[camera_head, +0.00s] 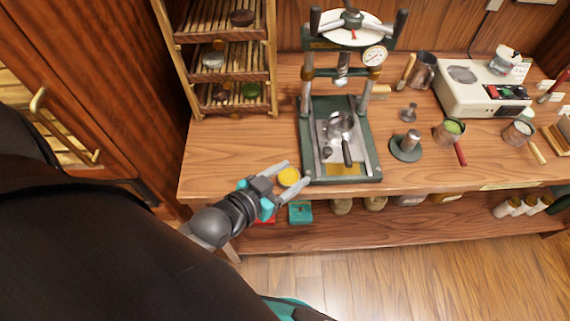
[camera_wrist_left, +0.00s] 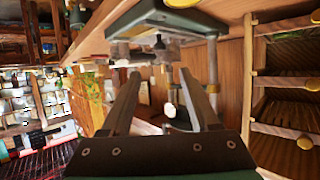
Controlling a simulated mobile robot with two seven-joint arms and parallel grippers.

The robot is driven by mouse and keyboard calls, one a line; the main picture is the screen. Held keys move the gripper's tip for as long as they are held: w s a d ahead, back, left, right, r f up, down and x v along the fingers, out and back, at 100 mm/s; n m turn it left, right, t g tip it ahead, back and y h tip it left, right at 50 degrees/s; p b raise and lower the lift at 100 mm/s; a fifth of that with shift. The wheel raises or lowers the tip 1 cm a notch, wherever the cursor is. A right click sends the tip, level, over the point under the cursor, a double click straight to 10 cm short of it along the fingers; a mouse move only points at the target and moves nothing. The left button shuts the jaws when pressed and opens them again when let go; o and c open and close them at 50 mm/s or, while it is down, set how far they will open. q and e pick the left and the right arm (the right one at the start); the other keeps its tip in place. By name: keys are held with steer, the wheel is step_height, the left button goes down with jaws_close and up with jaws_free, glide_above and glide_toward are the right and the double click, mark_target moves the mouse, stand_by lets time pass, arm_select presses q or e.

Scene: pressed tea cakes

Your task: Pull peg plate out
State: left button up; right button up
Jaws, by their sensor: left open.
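The dark green press (camera_head: 340,100) stands on the wooden table; its base (camera_wrist_left: 165,18) also shows at the top of the left wrist view. A pale grey plate (camera_head: 327,158) lies in the base, with a yellow strip (camera_head: 345,170) along its front. A steel cup with a dark handle (camera_head: 347,152) rests over it. I cannot tell for certain which part is the peg plate. My left gripper (camera_head: 296,172) is open at the table's front edge, left of the press base. A yellow disc (camera_head: 289,176) shows between its fingers; I see no contact. My right gripper is out of view.
A slatted rack (camera_head: 185,60) with dark cakes stands left of the press. Right of it are a tamper (camera_head: 407,147), a green-filled cup (camera_head: 449,130) and a white appliance (camera_head: 480,92). A lower shelf (camera_head: 400,222) holds jars and a teal box (camera_head: 300,212).

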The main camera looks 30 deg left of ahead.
arm_select(q)
steer(key=shift+v, duration=0.85)
steer(key=shift+d, duration=0.15)
steer(key=s+g+y, duration=0.3)
steer(key=s+g, duration=0.7)
step_height(320, 180, down, 27)
steer(key=s+b, duration=0.2)
steer(key=b, duration=0.4)
steer(key=s+a+f+g+b, duration=0.1)
steer(key=s+f+b, duration=0.1)
steer(key=s+f, duration=0.5)
steer(key=s+a+f+g+b, duration=0.1)
steer(key=s+f+b, duration=0.2)
steer(key=s+f, duration=0.5)
step_height(320, 180, down, 5)
steer(key=shift+a+f+b, duration=0.1)
steer(key=shift+a+b, duration=0.15)
steer(key=shift+b, duration=0.05)
